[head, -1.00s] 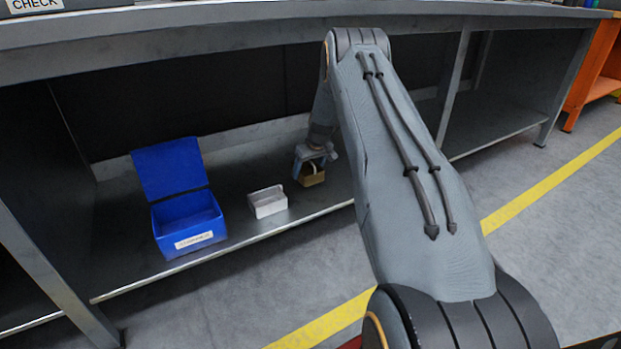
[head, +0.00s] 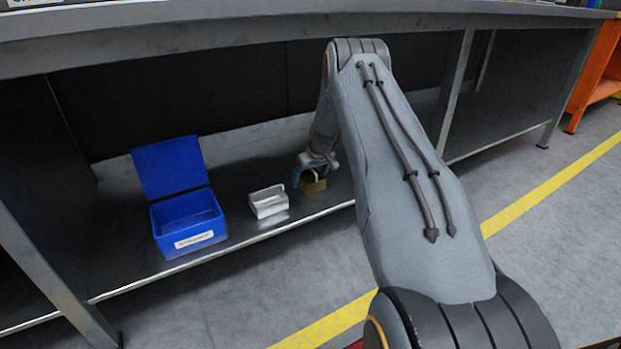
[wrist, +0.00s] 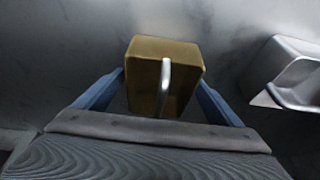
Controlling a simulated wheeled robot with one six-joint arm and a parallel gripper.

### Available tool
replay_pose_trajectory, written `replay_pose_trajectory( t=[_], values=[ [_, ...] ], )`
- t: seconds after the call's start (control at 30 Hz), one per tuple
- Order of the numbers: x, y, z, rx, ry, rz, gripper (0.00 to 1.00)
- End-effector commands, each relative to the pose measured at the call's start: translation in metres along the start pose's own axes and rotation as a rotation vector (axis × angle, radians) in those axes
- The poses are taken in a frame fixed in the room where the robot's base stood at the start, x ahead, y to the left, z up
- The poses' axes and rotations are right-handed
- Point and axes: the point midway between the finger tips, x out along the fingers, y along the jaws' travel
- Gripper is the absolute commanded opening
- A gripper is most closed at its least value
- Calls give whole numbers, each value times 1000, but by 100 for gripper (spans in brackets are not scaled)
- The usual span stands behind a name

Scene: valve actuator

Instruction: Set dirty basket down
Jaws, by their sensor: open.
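The basket (head: 314,186) is a small brown-gold box with a pale hoop handle. It rests on the lower shelf of the bench, right of the white tray. In the wrist view the basket (wrist: 147,60) lies just beyond and between my fingertips, with its handle standing over its middle. My gripper (head: 312,170) is right above the basket in the head view. In the wrist view my gripper (wrist: 160,85) has its two blue fingers spread, one on each side of the basket. I cannot tell whether a finger touches it.
A blue box (head: 187,222) with its lid open and a white label stands at the left of the shelf (head: 130,275). A small white-grey tray (head: 268,203) sits between it and the basket; it also shows in the wrist view (wrist: 290,75). The bench top overhangs the shelf.

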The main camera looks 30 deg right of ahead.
Motion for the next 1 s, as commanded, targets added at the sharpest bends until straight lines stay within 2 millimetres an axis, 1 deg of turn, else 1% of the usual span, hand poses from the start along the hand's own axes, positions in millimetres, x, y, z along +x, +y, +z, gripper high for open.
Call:
replay_pose_trajectory(
  t=[0.07, 0.17, 0.27, 0.5, 0.6, 0.7, 0.83, 1.0],
  values=[
    [-3, 0, -1, 0, 0, 0, 89],
    [-13, 0, -2, 0, 1, 0, 89],
    [-31, 0, -2, 0, 1, 1, 89],
    [-82, 0, -2, 0, 1, 1, 89],
    [-98, 0, -2, 1, 1, 0, 89],
    [-111, 0, -2, 0, 1, 0, 89],
    [-120, 0, -1, 0, 0, 0, 89],
    [-123, 0, -1, 0, 0, 0, 89]
  ],
)
